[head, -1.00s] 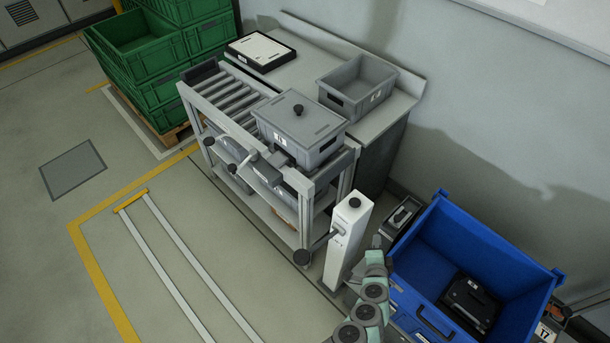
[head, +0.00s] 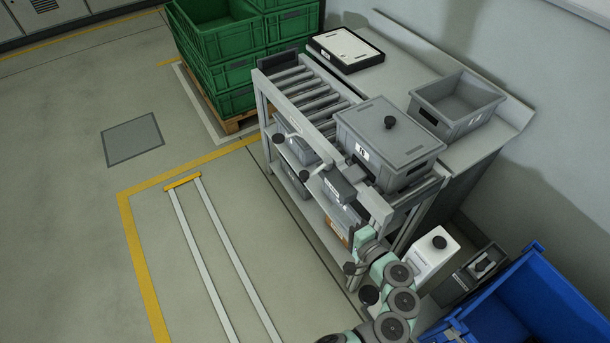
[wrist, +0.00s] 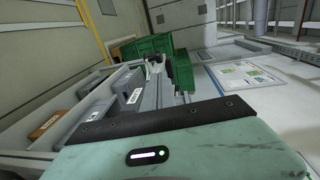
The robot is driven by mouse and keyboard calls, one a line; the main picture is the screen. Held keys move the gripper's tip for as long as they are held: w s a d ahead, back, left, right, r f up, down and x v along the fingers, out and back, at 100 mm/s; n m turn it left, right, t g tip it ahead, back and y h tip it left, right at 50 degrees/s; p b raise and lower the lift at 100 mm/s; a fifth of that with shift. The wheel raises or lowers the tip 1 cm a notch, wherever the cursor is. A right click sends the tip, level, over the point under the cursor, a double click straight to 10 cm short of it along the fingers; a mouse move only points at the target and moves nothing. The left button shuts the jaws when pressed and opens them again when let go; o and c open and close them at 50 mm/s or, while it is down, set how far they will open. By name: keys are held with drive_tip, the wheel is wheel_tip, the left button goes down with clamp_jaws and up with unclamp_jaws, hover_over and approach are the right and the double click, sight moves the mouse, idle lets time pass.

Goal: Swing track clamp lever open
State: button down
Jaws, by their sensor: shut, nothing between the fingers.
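The roller track (head: 312,95) runs along the grey stand. A dark clamp block (head: 341,184) sits on its front side, with a pale lever (head: 318,167) reaching left to a black knob (head: 305,171). A second black knob (head: 278,138) is farther back. A lidded grey tote (head: 388,145) stands on the track beside the clamp. My gripper (head: 367,240), shut and empty, is in front of the stand, right of and nearer than the clamp, apart from the lever. Its fingertips are hard to make out. Its mint housing fills the bottom of the wrist view (wrist: 180,150).
An open grey tote (head: 458,105) and a black-edged white panel (head: 346,48) are on the bench behind. Green crates (head: 220,40) are stacked at the back. A white canister (head: 432,258) and a blue bin (head: 540,300) stand at right. The floor at left is clear.

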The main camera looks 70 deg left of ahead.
sight(306, 178)
drive_tip(key=shift+w+d, duration=0.1)
drive_tip(key=shift+d, duration=0.15)
drive_tip(key=shift+a, duration=0.1)
drive_tip(key=a, duration=0.4)
drive_tip(key=s+a+f, duration=0.1)
drive_tip(key=a, duration=0.4)
drive_tip(key=s+a+f+b, duration=0.1)
drive_tip(key=a, duration=0.3)
drive_tip(key=shift+a, duration=0.35)
drive_tip(key=shift+r+t, duration=0.1)
drive_tip(key=shift+t, duration=0.2)
